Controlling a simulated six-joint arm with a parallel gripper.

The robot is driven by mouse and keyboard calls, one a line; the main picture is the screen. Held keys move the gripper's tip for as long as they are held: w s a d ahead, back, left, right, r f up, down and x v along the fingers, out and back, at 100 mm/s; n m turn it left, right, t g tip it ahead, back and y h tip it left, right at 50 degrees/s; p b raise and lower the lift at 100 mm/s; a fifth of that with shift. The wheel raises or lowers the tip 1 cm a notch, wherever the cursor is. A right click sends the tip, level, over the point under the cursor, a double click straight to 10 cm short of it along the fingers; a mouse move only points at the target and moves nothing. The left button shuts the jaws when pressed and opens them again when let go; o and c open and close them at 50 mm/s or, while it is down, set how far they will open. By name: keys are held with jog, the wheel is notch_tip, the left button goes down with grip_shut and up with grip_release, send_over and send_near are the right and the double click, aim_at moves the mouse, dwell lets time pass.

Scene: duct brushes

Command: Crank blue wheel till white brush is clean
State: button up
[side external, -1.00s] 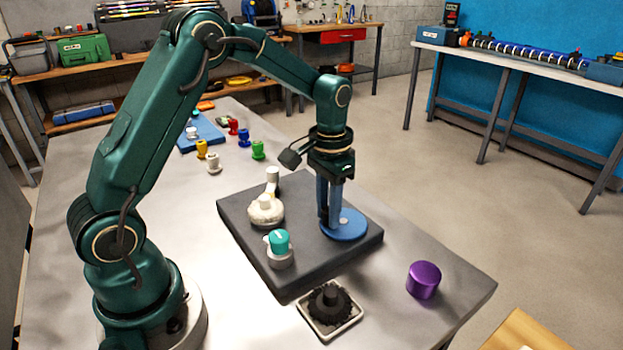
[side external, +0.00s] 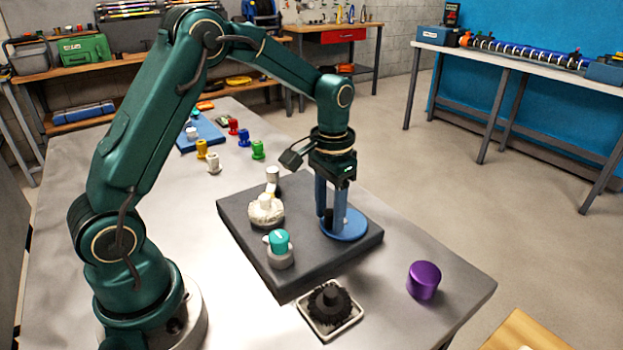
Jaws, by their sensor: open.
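The blue wheel (side external: 352,228) lies flat at the right of a dark slab (side external: 310,262) on the table. My gripper (side external: 330,222) points down over the wheel. Its two fingers are apart and open, with a short upright post of the wheel partly visible by them. The white brush (side external: 264,210) is a round whitish head at the left of the slab, with a pale knob on top. I cannot tell at this size how clean it is.
A teal-capped knob (side external: 279,246) stands on the slab's front. A black brush (side external: 329,304) sits in a square tray in front, and a purple cylinder (side external: 424,280) stands to the right. Small coloured pegs (side external: 258,150) stand farther back.

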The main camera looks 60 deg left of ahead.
jog(key=shift+r, duration=3.35)
jog(key=shift+r, duration=0.1)
jog(key=s+d+r+t, duration=0.3)
jog(key=s+r, duration=0.3)
jog(key=r, duration=0.2)
jog(key=s+d+f+t, duration=0.1)
jog(key=s+f, duration=0.3)
jog(key=s, duration=0.6)
jog(key=shift+d+t, duration=0.2)
jog(key=shift+t, duration=0.6)
